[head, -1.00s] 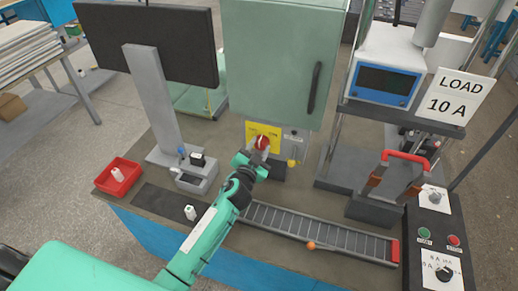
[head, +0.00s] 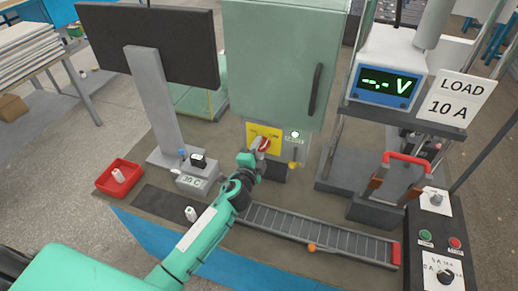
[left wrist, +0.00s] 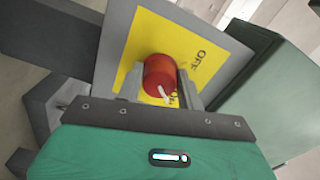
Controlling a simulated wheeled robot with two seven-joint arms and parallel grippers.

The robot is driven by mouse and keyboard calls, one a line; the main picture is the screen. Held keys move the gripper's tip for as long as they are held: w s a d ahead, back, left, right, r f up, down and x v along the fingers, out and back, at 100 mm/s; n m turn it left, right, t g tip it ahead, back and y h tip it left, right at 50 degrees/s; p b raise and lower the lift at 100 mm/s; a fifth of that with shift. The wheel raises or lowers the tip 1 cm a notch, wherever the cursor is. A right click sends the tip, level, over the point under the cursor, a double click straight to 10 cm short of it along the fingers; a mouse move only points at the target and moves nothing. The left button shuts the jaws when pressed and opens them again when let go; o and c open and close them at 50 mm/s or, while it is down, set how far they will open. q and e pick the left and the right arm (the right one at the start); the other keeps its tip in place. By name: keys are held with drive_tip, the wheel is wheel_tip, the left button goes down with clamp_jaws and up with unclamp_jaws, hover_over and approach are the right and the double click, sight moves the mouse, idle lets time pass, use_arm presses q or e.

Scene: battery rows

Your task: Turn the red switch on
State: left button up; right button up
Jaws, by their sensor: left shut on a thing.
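The red switch (head: 264,144) is a round knob on a yellow plate (head: 254,134) below the green cabinet. My left gripper (head: 259,150) is at the knob and partly covers it. In the left wrist view the red knob (left wrist: 160,72) sits between the two fingers of my left gripper (left wrist: 160,88), which is shut on it. The knob's white mark points down towards the ON lettering, and OFF reads at the right on the yellow plate (left wrist: 147,36). My right gripper is not in view.
A lit indicator (head: 295,134) and a yellow-tipped lever (head: 293,164) are right of the switch. The meter display (head: 388,84) is lit with dashes and V. A small display (head: 192,181) reads 30 C. A roller track (head: 310,232) lies in front.

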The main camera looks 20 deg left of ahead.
use_arm(q)
drive_tip(key=shift+m, duration=0.4)
drive_tip(key=o, duration=1)
drive_tip(key=shift+s, duration=0.15)
drive_tip(key=shift+s+a+b, duration=0.15)
drive_tip(key=shift+s+b, duration=0.65)
drive_tip(key=shift+s, duration=2.6)
drive_tip(key=shift+s+a+b, duration=0.1)
drive_tip(key=shift+s+b, duration=0.65)
drive_tip(key=shift+s, duration=2.65)
